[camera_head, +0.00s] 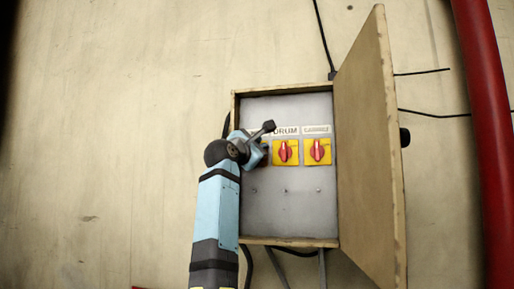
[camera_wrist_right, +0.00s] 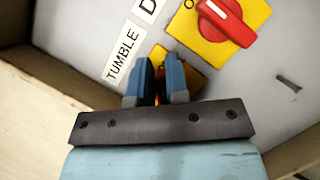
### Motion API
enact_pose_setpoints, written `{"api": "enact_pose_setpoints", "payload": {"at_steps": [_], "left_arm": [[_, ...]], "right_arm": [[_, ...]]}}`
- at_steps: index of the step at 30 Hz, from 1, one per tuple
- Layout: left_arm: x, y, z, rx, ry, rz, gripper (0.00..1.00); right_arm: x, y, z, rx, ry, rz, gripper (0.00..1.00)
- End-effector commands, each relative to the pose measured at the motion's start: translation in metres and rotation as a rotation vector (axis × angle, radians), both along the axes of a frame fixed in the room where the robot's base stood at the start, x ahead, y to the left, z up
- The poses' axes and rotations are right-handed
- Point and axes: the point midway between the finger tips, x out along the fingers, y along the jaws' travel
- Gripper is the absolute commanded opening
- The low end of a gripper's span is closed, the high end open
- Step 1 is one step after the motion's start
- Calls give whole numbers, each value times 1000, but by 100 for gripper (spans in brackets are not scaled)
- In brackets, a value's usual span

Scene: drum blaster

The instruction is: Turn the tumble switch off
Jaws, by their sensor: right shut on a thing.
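The tumble switch has a yellow plate (camera_wrist_right: 197,80) beside the TUMBLE label (camera_wrist_right: 124,54) in the right wrist view. My right gripper (camera_wrist_right: 158,74) is shut on its knob, with one blue finger on each side. Only a thin orange sliver shows between the fingers, so the knob's angle is hidden. In the head view my right gripper (camera_head: 264,155) covers the leftmost switch of the row. My left gripper is in neither view.
A red knob on a yellow plate, the drum switch (camera_head: 285,152), sits just right of my gripper. Another such switch (camera_head: 317,152) is beyond it. The wooden box's open door (camera_head: 368,150) stands at the right. A red pipe (camera_head: 487,130) runs along the far right.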

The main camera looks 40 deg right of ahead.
Motion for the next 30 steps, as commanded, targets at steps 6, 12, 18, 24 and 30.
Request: {"api": "enact_pose_setpoints", "payload": {"at_steps": [6,12,18,24,30], "left_arm": [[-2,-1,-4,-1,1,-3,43],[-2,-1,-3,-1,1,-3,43],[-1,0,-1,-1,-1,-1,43],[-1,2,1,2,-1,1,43],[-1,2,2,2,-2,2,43]], "right_arm": [[3,-1,-11,143,-141,4,0],[2,-2,-13,262,-285,5,0],[0,-3,-14,365,-410,6,0],[-1,-3,-14,437,-502,8,0],[-1,-3,-13,480,-559,11,0]]}}
